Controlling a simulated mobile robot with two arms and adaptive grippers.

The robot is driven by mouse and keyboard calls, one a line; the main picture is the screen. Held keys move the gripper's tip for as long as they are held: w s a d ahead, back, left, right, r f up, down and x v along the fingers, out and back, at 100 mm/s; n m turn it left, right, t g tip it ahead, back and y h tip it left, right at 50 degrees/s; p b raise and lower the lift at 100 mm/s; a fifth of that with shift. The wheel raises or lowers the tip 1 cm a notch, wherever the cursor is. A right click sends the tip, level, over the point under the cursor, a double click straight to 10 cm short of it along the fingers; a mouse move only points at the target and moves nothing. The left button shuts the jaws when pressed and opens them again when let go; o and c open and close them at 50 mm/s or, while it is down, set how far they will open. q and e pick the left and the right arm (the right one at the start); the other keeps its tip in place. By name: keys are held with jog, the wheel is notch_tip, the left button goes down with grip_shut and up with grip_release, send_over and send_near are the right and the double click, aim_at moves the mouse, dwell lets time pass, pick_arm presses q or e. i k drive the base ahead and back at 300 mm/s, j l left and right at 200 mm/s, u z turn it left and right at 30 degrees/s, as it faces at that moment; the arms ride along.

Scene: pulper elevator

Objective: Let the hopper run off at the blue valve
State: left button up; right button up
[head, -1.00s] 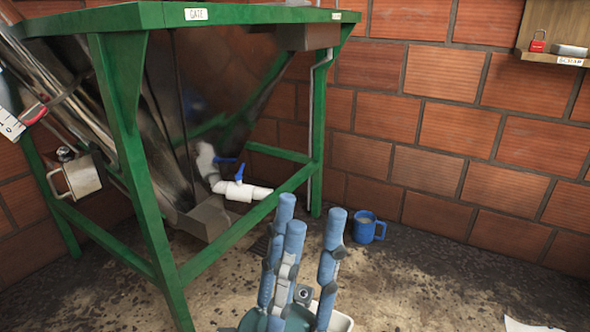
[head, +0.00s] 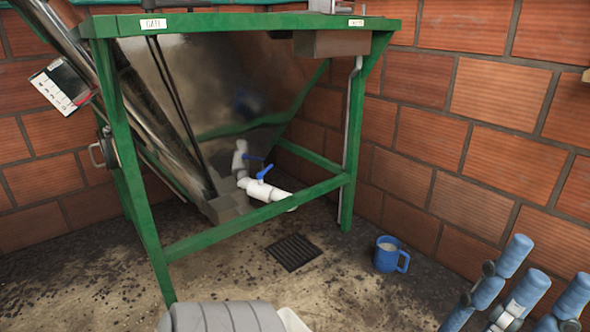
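The metal hopper (head: 205,85) hangs in a green frame. A white pipe (head: 240,158) comes off low at the hopper and runs right behind the frame's lower rail. A blue valve handle (head: 265,171) stands on the pipe, tilted.
A dark floor drain grate (head: 294,252) lies in front of the pipe. A blue mug (head: 390,254) with pale contents stands on the floor to its right. The green frame (head: 256,215) crosses in front of the pipe. Brick walls close the back and right.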

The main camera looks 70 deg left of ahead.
aim_at(259, 176)
jog(key=i+u, duration=0.75)
jog(key=i, duration=0.15)
jog(key=i+l+u, duration=0.2)
jog(key=i+u, duration=0.15)
jog(key=i+j+u, duration=0.25)
jog(key=i+u, duration=0.7)
jog(key=i, duration=0.2)
jog(key=i+l+u, duration=0.2)
jog(key=i+u, duration=0.3)
jog(key=i+l, duration=0.05)
